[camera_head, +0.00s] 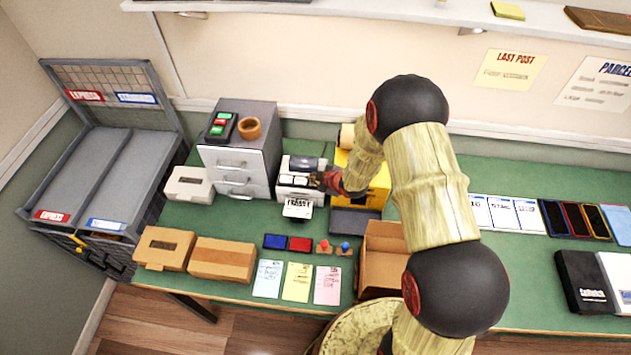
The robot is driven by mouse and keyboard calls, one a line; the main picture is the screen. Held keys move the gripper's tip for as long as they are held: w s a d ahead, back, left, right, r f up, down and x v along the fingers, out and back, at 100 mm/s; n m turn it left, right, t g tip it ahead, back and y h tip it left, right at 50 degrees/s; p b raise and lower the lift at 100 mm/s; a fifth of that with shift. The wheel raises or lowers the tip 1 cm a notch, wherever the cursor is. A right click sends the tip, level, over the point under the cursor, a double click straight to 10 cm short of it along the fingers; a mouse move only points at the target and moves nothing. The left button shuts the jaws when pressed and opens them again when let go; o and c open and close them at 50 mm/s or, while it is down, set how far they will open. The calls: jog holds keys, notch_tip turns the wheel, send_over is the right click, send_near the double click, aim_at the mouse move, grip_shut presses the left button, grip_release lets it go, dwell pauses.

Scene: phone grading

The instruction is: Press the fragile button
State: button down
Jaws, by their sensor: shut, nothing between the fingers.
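A small white machine (292,187), seemingly a label printer, stands on the green table right of the grey drawer cabinet. A white label (298,207) with dark print that looks like "FRAGILE" hangs from its front. Light keys show on the machine's top, too small to read, so I cannot tell which is the fragile button. My gripper (319,180) is shut and empty at the machine's right side, over or against its top edge. I cannot tell whether it touches a key. My wrist and fingers hide part of the machine's right side.
A yellow machine (375,190) stands close behind my gripper on the right. The grey cabinet (240,160) is at left. An open cardboard box (384,243), ink pads (275,241), stamps (324,247) and paper slips (297,281) lie in front.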

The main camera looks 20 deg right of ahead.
jog(key=shift+r, duration=0.6)
jog(key=shift+p, duration=0.3)
jog(key=shift+r+p, duration=1.6)
jog(key=shift+r, duration=0.95)
